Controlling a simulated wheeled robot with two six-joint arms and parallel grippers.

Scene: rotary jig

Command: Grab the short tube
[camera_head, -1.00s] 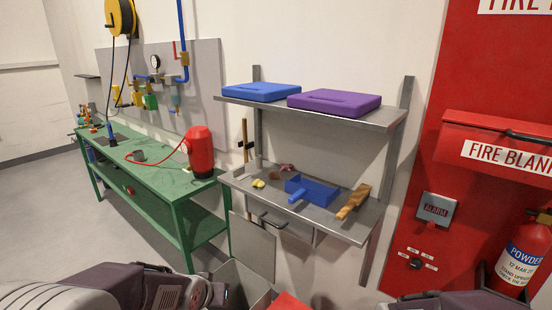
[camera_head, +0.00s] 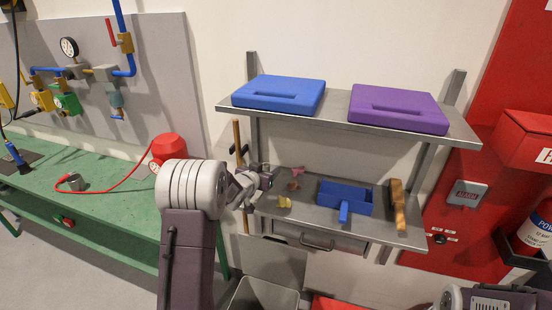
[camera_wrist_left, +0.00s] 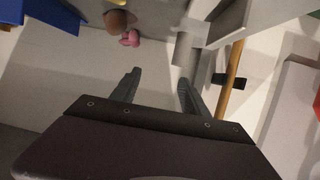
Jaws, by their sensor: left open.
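My left gripper (camera_head: 264,181) is open and empty at the left end of the lower shelf in the head view. It also shows in the left wrist view (camera_wrist_left: 157,84), its two fingers apart with bare pale surface between them. The tube lies ahead of the fingers and is not between them. In the head view I cannot make the tube out; the gripper covers that corner. My right gripper is out of view.
The lower shelf (camera_head: 300,220) also holds a yellow piece (camera_head: 284,202), a pink piece (camera_head: 298,171), a blue dustpan-like tray (camera_head: 346,197) and a wooden brush (camera_head: 397,205). A wooden stick (camera_head: 237,140) stands left of the gripper. The upper shelf (camera_head: 340,118) overhangs.

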